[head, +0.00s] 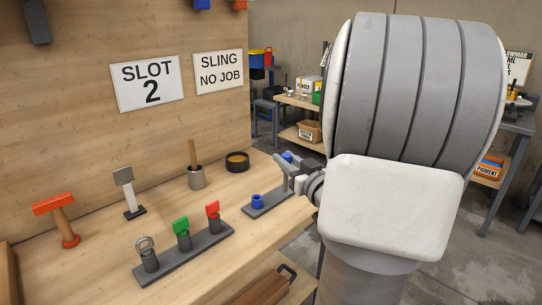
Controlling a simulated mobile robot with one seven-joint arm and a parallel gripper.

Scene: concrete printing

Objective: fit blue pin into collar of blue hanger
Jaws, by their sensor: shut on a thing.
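My gripper (283,162) is at the right end of the workbench, small and partly hidden by my arm. It is shut on the blue pin, whose blue top (287,156) shows just above the fingers. A grey upright part shows below the fingers; I cannot tell whether it is the pin's shaft or a post. A short blue collar (258,202) stands on a narrow grey base (251,212), to the left of and lower in the picture than my gripper. The pin's top is apart from this collar. The pin's lower end is not clear.
A dark rack (180,259) at the bench front holds a grey ring-topped piece (146,246), a green-topped piece (181,226) and a red-topped piece (213,209). Behind stand a grey cup with a stick (196,178), a dark bowl (237,162) and an orange hammer-shaped piece (57,206).

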